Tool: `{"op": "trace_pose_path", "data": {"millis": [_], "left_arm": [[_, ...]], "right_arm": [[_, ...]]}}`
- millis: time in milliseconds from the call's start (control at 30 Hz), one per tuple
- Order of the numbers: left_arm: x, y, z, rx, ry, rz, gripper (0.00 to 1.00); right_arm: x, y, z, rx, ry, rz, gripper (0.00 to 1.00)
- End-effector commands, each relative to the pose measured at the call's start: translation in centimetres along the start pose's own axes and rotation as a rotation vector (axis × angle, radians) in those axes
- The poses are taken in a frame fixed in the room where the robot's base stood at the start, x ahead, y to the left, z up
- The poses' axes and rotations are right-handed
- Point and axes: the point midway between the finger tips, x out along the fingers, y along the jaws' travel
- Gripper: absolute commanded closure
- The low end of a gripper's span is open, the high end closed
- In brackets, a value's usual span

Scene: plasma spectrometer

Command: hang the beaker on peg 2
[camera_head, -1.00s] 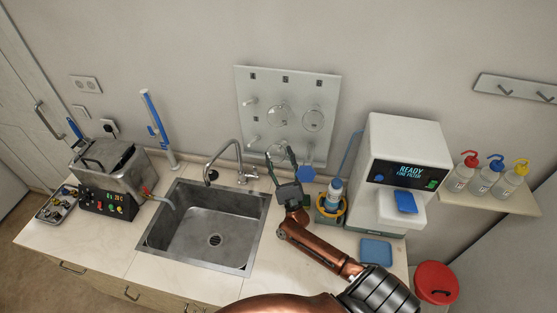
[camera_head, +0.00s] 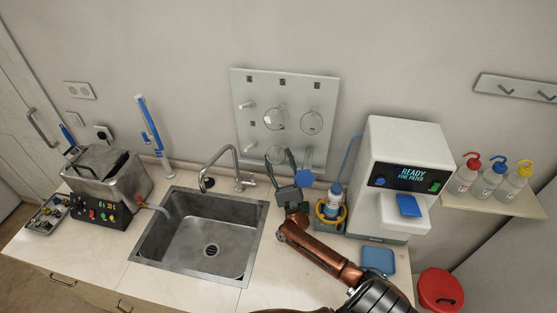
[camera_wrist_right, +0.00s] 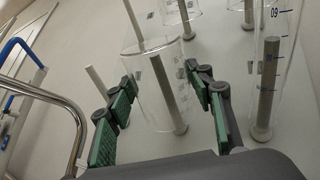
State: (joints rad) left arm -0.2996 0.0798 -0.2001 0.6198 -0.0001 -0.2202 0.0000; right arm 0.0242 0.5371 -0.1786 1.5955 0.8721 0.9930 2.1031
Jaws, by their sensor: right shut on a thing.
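The clear glass beaker (camera_wrist_right: 152,100) is between the green-padded fingers of my right gripper (camera_wrist_right: 162,108), which is shut on it. In the head view the beaker (camera_head: 275,155) is at the lower part of the pegboard (camera_head: 292,95), with my right gripper (camera_head: 280,163) around it from below. In the wrist view a grey peg (camera_wrist_right: 170,92) shows through the beaker's glass; I cannot tell whether it is inside or behind. Peg labels are too small to read. My left gripper is not in view.
Other glassware hangs higher on the board (camera_head: 311,122). A graduated cylinder (camera_wrist_right: 268,70) is close right of the gripper, its blue foot (camera_head: 305,178) facing outward. The faucet (camera_head: 225,158) and sink (camera_head: 205,235) are left; the white machine (camera_head: 400,160) is right.

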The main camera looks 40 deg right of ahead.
Motion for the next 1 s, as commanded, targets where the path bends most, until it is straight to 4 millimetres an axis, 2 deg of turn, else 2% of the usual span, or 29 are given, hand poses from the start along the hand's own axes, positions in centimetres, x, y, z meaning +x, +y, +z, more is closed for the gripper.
{"op": "trace_pose_path", "data": {"millis": [300, 333, 600, 867, 1000], "left_arm": [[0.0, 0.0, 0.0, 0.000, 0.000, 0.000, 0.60], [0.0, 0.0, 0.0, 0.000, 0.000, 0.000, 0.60], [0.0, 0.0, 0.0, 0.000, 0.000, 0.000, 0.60], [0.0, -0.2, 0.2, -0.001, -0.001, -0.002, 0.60], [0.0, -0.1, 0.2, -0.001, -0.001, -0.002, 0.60]], "right_arm": [[0.0, 0.0, 0.0, 0.000, -0.001, 0.000, 0.77], [0.0, 0.0, 0.0, 0.000, -0.001, 0.000, 0.50], [0.0, 0.0, 0.0, 0.000, 0.000, 0.000, 0.31], [-0.1, 0.0, 0.0, 0.000, 0.001, 0.000, 0.31], [-1.2, 0.0, -0.1, 0.000, 0.003, 0.001, 0.31]]}}
